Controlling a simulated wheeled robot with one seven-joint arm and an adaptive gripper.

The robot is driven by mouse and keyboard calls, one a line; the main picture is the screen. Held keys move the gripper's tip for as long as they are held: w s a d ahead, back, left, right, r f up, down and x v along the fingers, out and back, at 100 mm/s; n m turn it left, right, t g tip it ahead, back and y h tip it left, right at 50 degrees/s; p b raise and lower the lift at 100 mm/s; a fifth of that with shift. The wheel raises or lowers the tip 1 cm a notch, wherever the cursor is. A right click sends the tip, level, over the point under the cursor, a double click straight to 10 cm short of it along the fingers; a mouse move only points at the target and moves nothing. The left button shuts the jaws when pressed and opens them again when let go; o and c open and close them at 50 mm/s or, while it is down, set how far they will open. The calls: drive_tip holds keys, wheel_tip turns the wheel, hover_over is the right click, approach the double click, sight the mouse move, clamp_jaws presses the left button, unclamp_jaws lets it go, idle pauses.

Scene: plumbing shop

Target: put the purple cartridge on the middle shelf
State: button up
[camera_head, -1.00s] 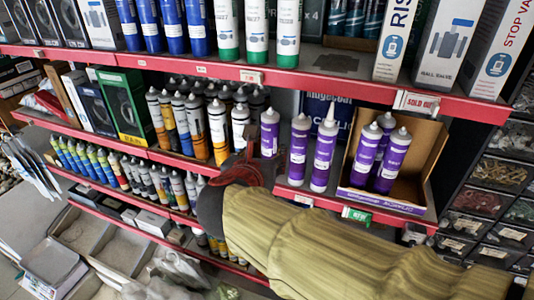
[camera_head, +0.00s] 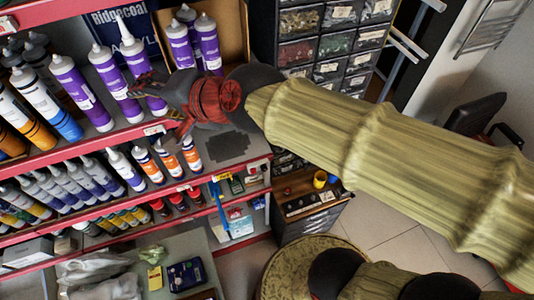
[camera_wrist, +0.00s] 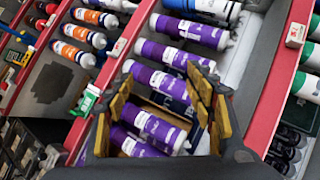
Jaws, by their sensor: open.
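Several purple cartridges with white nozzles stand upright on a red-edged shelf (camera_head: 60,152). Another (camera_head: 146,70) stands just behind my gripper (camera_head: 165,98), and more (camera_head: 208,42) stand in an open cardboard box. My gripper is open and empty in front of them. In the wrist view, a purple cartridge (camera_wrist: 158,79) lies in line with the gap between my fingertips (camera_wrist: 162,86), beyond them. Two boxed cartridges (camera_wrist: 150,126) show lower between the fingers.
The shelf below holds white-and-orange cartridges (camera_head: 168,158), with a dark bare patch (camera_head: 230,147) to their right. White, orange and blue cartridges (camera_head: 38,100) crowd the left. Drawers of fittings (camera_head: 325,45) stand right of the shelving. The shelf's red edge runs close below my gripper.

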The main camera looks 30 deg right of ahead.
drive_tip(key=s+d+f+n+g+h, duration=0.2)
drive_tip(key=s+d+f, duration=0.4)
drive_tip(key=d, duration=0.4)
drive_tip(key=s+d+f+n+g+h, duration=0.2)
drive_tip(key=s+d+f+n+h, duration=0.2)
drive_tip(key=s+d+f+n, duration=0.2)
drive_tip(key=s+d, duration=0.2)
drive_tip(key=d, duration=0.1)
drive_tip(key=shift+s+d+f+n+g, duration=0.25)
drive_tip(key=shift+d+f+n+g, duration=0.05)
drive_tip(key=shift+d+n+g, duration=0.1)
drive_tip(key=shift+f, duration=0.1)
wheel_tip(320, 180, down, 28)
drive_tip(key=b, duration=2.8)
drive_tip(key=shift+r, duration=0.2)
